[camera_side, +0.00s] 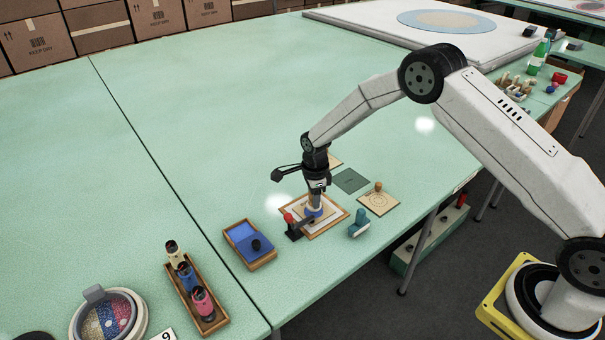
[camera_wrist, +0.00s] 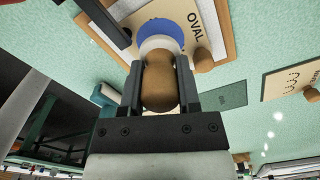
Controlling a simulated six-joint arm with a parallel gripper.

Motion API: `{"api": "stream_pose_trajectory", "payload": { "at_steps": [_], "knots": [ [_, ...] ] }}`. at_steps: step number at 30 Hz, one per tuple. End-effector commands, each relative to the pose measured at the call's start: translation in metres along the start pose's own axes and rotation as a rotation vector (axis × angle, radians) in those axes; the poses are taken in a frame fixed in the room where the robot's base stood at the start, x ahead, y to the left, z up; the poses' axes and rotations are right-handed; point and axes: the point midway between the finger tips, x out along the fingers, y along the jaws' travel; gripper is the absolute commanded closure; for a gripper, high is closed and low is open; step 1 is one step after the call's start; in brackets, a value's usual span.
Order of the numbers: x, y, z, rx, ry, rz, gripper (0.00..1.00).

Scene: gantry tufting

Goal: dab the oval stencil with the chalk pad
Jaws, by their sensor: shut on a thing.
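The chalk pad (camera_wrist: 160,82) has a rounded wooden handle, a white collar and a blue base. My gripper (camera_wrist: 160,98) is shut on the handle. In the side view my gripper (camera_side: 315,190) points down, with the pad's blue base (camera_side: 314,212) low over the oval stencil (camera_side: 328,216). The stencil is a tan sheet in a wooden frame. In the wrist view the stencil (camera_wrist: 205,25) shows the word OVAL and a wooden knob (camera_wrist: 203,60). The pad hides the opening. I cannot tell whether the pad touches the stencil.
A dark clamp with a red top (camera_side: 291,227) stands at the frame's left edge. A teal tool (camera_side: 358,224) and a knobbed card (camera_side: 378,203) lie right. A blue-lined tray (camera_side: 262,258), a bottle tray (camera_side: 207,324) and a round bowl (camera_side: 140,318) stand left.

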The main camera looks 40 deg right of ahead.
Motion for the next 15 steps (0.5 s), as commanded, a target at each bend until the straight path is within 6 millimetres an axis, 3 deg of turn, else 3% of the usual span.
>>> {"api": "stream_pose_trajectory", "payload": {
  "at_steps": [15],
  "knots": [
    [-0.03,0.0,0.0,0.0,-0.001,-0.002,1.0]
  ]
}}
